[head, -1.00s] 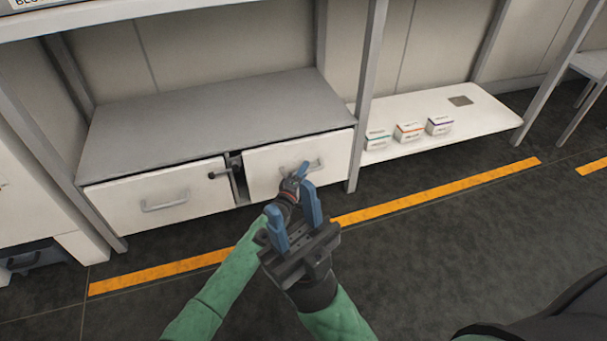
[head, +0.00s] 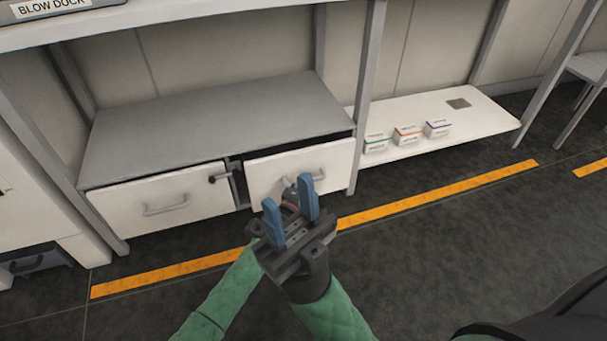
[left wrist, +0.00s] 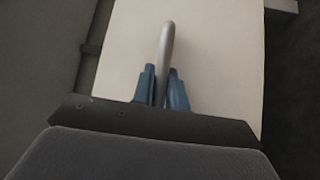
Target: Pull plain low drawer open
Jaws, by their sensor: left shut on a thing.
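The plain low drawer (head: 262,178) is the right one of two white drawers under a grey top. It stands slightly open, with a dark gap along its upper edge. My left gripper (left wrist: 161,72) is shut on its grey bar handle (left wrist: 166,42), one blue finger on each side. In the head view the left gripper is mostly hidden behind my right gripper, and the handle's right end (head: 319,176) shows. My right gripper (head: 290,204) is open and empty, its blue fingers apart, in front of the drawer.
The left drawer (head: 130,194) is shut, with a dark latch (head: 219,178) at its right edge. A low white shelf (head: 480,122) at the right holds small boxes (head: 407,135). An orange floor line (head: 440,195) crosses clear dark floor.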

